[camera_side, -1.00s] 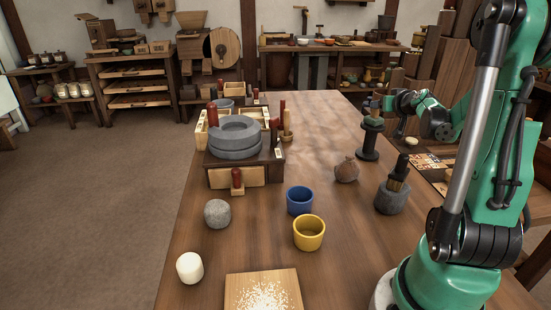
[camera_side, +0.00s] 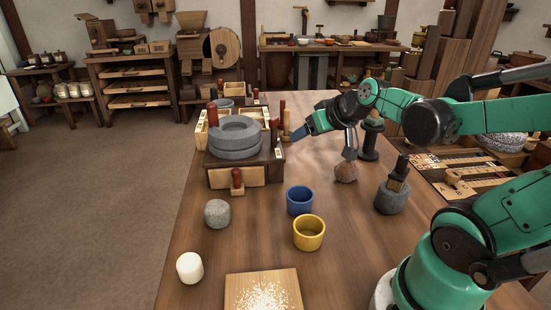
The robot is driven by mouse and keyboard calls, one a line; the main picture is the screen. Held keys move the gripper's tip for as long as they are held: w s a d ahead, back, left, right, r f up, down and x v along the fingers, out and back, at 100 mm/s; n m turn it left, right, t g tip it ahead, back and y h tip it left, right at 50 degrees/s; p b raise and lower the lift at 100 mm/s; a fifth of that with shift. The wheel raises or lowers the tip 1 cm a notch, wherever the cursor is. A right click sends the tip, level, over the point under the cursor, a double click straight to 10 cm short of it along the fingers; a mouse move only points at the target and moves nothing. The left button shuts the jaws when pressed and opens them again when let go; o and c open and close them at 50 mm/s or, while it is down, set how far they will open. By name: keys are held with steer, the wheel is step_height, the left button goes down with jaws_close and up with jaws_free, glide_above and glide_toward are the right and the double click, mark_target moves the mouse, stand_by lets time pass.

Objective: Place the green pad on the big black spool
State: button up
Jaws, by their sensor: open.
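The big black spool (camera_side: 369,143) stands upright on the table, right of centre. My arm crosses in front of its upper part, so I cannot tell what lies on its top. I cannot clearly make out the green pad.
A stone quern (camera_side: 235,150) on a wooden base stands left. A blue cup (camera_side: 299,200), a yellow cup (camera_side: 309,238) and a grey stone pot (camera_side: 391,198) stand nearer. A grey stone (camera_side: 217,213), white cylinder (camera_side: 189,267) and wooden board (camera_side: 240,290) are at front left.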

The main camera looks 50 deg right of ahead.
steer(key=s+a+f+n+g+y, duration=0.1)
steer(key=a, duration=0.5)
steer(key=s+a+n+g+y, duration=0.1)
steer(key=a+n, duration=0.1)
steer(key=a, duration=0.4)
steer(key=shift+s+a+f+n+g, duration=0.25)
steer(key=shift+s+f+n+g, duration=0.05)
steer(key=shift+s+f, duration=0.1)
